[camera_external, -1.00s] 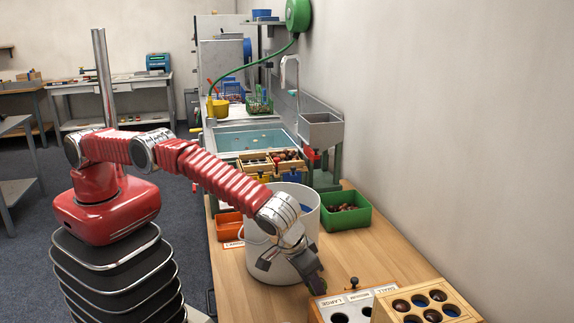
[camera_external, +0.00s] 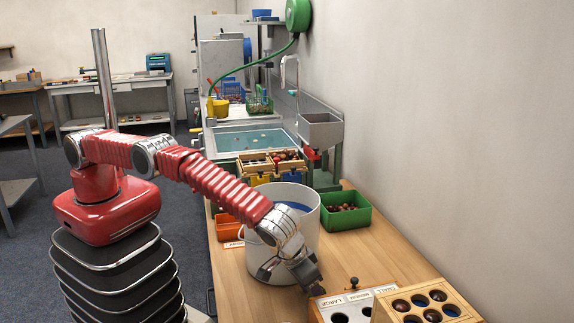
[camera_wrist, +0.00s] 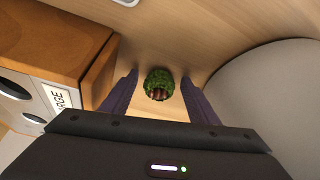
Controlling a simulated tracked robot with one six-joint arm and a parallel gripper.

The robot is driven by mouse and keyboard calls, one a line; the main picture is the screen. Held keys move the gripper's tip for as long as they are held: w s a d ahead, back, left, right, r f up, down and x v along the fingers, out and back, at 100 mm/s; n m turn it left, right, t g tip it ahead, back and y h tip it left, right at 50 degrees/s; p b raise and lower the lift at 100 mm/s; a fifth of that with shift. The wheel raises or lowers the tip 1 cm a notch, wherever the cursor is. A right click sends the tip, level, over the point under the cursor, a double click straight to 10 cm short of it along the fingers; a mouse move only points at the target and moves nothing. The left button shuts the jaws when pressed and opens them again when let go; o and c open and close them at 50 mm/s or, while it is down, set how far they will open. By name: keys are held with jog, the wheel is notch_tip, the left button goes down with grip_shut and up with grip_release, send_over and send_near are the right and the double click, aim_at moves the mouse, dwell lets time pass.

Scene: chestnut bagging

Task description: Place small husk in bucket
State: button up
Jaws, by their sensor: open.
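In the wrist view a small green spiky husk (camera_wrist: 159,82) with brown showing in its opening lies on the wooden table. My gripper (camera_wrist: 160,88) is open, with one finger on each side of the husk and gaps between. I cannot tell how far above the table the fingertips are. In the external view my gripper (camera_external: 312,286) points down in front of the white bucket (camera_external: 302,236), and the husk is hidden there. The bucket's curved pale side (camera_wrist: 270,105) also shows at the right of the wrist view.
A wooden sorting box (camera_external: 345,300) labelled LARGE, MEDIUM and SMALL stands close to the right of my gripper. A green bin (camera_external: 345,212) and an orange bin (camera_external: 228,228) flank the bucket.

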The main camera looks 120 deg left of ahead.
jog(key=shift+r, duration=0.1)
jog(key=v, duration=1.2)
jog(key=shift+a+r, duration=0.1)
dwell(0.4)
jog(key=s+r+m+h, duration=0.15)
jog(key=s+r, duration=0.25)
jog(key=r, duration=0.4)
jog(key=s+r+m, duration=0.2)
jog(key=s+r, duration=0.2)
jog(key=r, duration=0.4)
jog(key=s+r+m+t, duration=0.1)
jog(key=s+r, duration=0.4)
jog(key=s, duration=0.3)
jog(key=s+r+m, duration=0.2)
jog(key=s+r, duration=0.3)
jog(key=s, duration=0.2)
jog(key=s+r+m+t+h, duration=0.1)
jog(key=s+m+h, duration=0.15)
jog(key=s, duration=1.45)
jog(key=s+d+f+m+t, duration=0.1)
jog(key=s+f+m, duration=0.2)
jog(key=s, duration=1.1)
notch_tip(320, 180, down, 3)
jog(key=shift+r, duration=0.2)
